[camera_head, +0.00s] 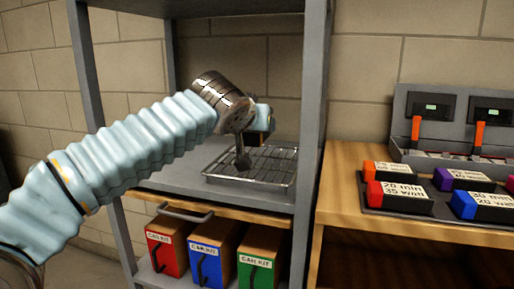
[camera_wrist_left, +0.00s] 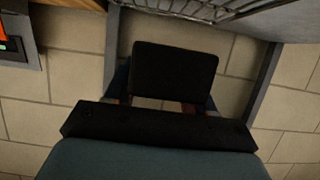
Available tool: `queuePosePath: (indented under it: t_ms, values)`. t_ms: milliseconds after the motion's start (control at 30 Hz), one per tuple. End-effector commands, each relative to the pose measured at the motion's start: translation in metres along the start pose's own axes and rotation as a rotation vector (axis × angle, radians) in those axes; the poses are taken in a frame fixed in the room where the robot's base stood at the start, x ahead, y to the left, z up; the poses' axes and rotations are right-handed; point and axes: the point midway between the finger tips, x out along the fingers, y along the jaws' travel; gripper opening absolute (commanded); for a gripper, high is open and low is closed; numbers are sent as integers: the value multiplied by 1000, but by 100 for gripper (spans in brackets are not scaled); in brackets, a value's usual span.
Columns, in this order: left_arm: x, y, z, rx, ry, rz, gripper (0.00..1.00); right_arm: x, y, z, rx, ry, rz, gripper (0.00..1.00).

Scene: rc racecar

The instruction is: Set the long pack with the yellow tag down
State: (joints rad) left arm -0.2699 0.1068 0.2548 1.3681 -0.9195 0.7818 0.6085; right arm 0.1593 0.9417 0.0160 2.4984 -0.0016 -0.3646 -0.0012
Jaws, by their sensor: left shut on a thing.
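My left arm reaches in from the left, and its gripper (camera_head: 248,130) is over the middle shelf, above and behind a wire rack (camera_head: 222,178). In the left wrist view the gripper is shut on a dark, flat-faced pack (camera_wrist_left: 175,72), held clear with wall behind it. Only a small dark and pale blue part near the gripper shows in the head view, and I cannot tell whether it is the pack. No yellow tag shows on the held pack. The fingertips are mostly hidden. My right gripper is not in view.
The rack looks empty. A grey shelf post (camera_head: 313,130) stands right of it. Red, blue and green car kit boxes (camera_head: 209,255) stand below. On the wooden bench (camera_head: 345,190), a dark tray (camera_head: 375,205) holds several labelled packs, with a charger unit (camera_head: 400,105) behind.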

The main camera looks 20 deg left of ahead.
Motion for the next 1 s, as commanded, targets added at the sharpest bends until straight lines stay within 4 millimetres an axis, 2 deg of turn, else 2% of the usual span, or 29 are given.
queuePosePath:
  t_ms: [167, 333, 400, 500, 933, 967, 1000]
  values:
    - [14, -3, 8, 1, 2, 1, 9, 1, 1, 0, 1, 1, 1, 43]
    - [39, -9, 24, 1, 0, 0, 9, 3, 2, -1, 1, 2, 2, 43]
    - [42, -8, 37, 2, 1, 1, 9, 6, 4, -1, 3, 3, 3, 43]
    - [46, -8, 46, 1, 2, 1, 9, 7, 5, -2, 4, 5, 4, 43]
    - [48, -7, 51, 0, 3, 2, 9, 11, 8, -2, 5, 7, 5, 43]
    - [48, -8, 50, 0, 1, 1, 59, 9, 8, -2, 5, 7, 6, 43]
    - [48, -8, 50, 0, 0, 1, 65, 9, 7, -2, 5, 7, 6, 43]
